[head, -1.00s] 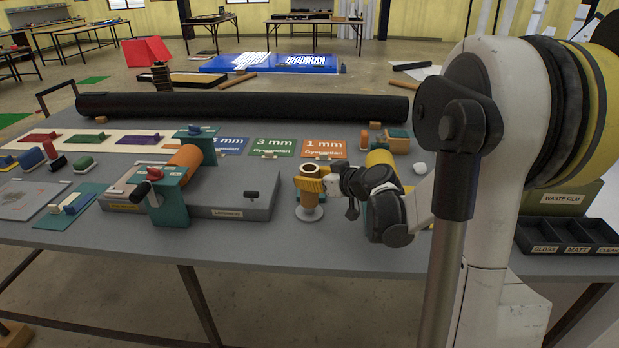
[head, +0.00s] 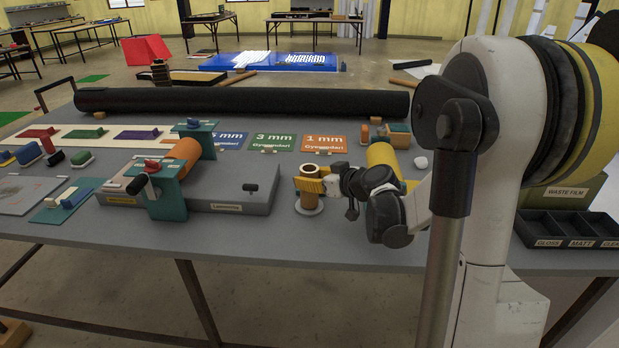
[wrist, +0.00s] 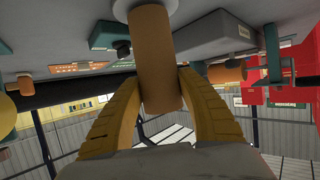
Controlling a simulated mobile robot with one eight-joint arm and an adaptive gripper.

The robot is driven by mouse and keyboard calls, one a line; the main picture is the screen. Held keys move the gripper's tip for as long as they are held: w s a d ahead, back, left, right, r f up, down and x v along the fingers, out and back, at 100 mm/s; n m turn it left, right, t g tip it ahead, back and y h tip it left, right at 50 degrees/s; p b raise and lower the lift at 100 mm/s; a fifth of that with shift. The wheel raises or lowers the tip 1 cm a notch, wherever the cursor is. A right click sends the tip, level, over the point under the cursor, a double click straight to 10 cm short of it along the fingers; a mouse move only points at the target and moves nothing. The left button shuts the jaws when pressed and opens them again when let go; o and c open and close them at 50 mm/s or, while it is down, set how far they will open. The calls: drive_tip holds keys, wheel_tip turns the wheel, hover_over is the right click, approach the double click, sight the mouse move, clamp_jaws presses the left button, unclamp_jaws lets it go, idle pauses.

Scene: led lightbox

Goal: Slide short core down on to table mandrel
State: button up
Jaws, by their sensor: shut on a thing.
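The short core (head: 310,197) is a brown-orange tube, upright near the table's front edge, with its open top showing. It stands around the table mandrel, whose pale round base (head: 308,208) shows below it; the post is hidden inside the core. The core's lower end is at or very near the base; I cannot tell if they touch. My gripper (head: 312,185) reaches in from the right, its yellow fingers shut on the upper part of the core. In the wrist view the core (wrist: 152,55) lies between both fingers, with the pale base (wrist: 122,8) at its far end.
A grey laminator (head: 230,188) with teal brackets and an orange roll (head: 184,150) stands left of the core. A yellow roll (head: 381,155) is behind my gripper. A long black roll (head: 240,104) lies along the back. The table front is clear.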

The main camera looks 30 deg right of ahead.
drive_tip(key=shift+f, duration=0.25)
drive_tip(key=o, duration=1.2)
drive_tip(key=p+v, duration=0.2)
drive_tip(key=v, duration=0.6)
